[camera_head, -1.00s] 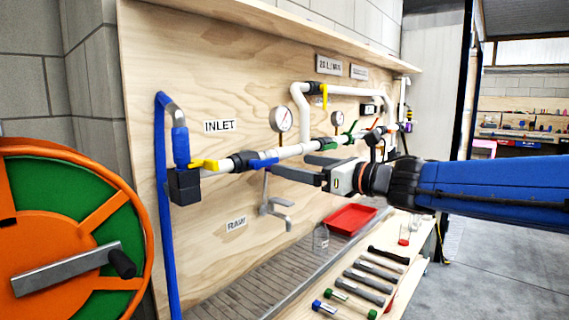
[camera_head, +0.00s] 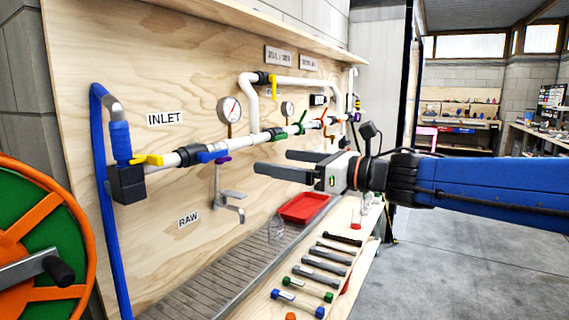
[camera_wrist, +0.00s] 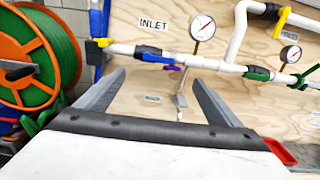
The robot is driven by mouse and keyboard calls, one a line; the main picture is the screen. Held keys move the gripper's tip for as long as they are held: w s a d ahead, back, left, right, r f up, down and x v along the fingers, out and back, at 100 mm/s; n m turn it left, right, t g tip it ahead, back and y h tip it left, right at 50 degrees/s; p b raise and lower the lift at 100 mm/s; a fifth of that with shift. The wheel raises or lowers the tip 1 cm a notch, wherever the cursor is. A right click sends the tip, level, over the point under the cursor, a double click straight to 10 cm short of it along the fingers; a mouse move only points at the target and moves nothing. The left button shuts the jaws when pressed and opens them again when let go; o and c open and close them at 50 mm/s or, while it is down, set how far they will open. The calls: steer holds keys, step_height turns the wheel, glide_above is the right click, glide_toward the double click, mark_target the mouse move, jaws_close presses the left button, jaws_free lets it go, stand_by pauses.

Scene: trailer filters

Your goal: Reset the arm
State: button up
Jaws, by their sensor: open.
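My gripper (camera_head: 272,163) is open and empty at the end of my blue arm, which reaches in from the right in the head view. Its two fingers point left toward the plywood panel, in front of the white pipe (camera_head: 193,154). In the wrist view my gripper (camera_wrist: 155,85) shows its two fingers spread apart with nothing between them. Beyond them are the panel, the pipe with a blue-handled valve (camera_wrist: 150,52) and a grey tap (camera_wrist: 181,97).
An orange and green hose reel (camera_head: 40,235) stands at left. A red tray (camera_head: 303,207) and a clear jar (camera_head: 276,229) stand below the panel. Open concrete floor (camera_head: 450,250) is at right.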

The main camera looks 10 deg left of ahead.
steer(key=w+d+f+m+t+h, duration=0.1)
steer(key=d+f+m+t+h, duration=0.3)
steer(key=d+m, duration=0.5)
steer(key=w+d+f+m+t+h, duration=0.1)
steer(key=w+d+f+m+h, duration=0.1)
steer(key=d+m+h, duration=0.5)
steer(key=w+d+f+m+t+h, duration=0.1)
steer(key=d+f+m+t+h, duration=0.2)
steer(key=d+m, duration=0.85)
steer(key=s+d+f+m+g+h, duration=0.4)
steer(key=s+d+f+m+g, duration=0.1)
steer(key=s+d+f+m, duration=0.7)
steer(key=s+a+f+m+g+y, duration=0.1)
steer(key=s+f+m+g, duration=0.4)
steer(key=s+f+m, duration=0.5)
steer(key=s+a+f, duration=0.1)
steer(key=s, duration=0.2)
steer(key=shift+s+f, duration=0.25)
steer(key=shift+f, duration=0.15)
